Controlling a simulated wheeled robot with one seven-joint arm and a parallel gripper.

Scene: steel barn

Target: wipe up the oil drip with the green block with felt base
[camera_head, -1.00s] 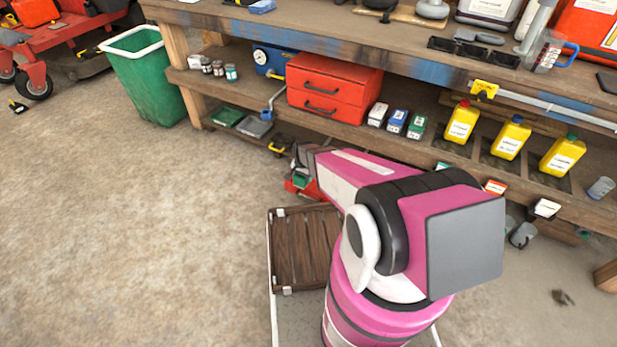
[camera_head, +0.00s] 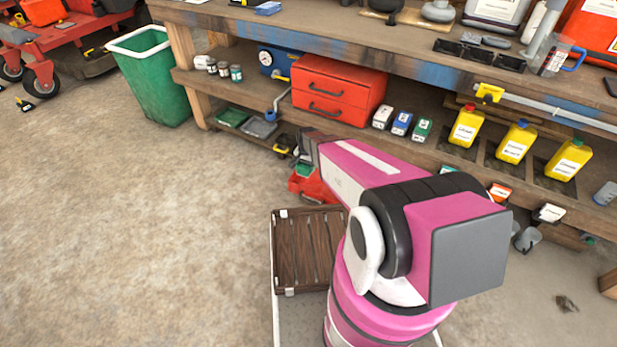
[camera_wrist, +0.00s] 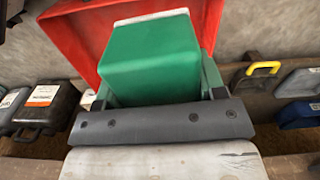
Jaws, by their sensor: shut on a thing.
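In the wrist view, the green block (camera_wrist: 152,62) is between the fingers of my gripper (camera_wrist: 157,88), which is shut on it. A pale strip, which looks like the felt base, runs along the block's far edge. Behind the block is a red open container (camera_wrist: 75,35). In the head view this red container (camera_head: 313,188) is low at the front of the workbench, and my arm hides most of my gripper and the block there. I cannot make out the oil drip in either view.
The workbench (camera_head: 215,17) has a lower shelf with a red drawer box (camera_head: 338,90) and yellow bottles (camera_head: 466,126). A green bin (camera_head: 153,80) stands at the left. A small dark thing (camera_head: 566,303) lies on the floor at right.

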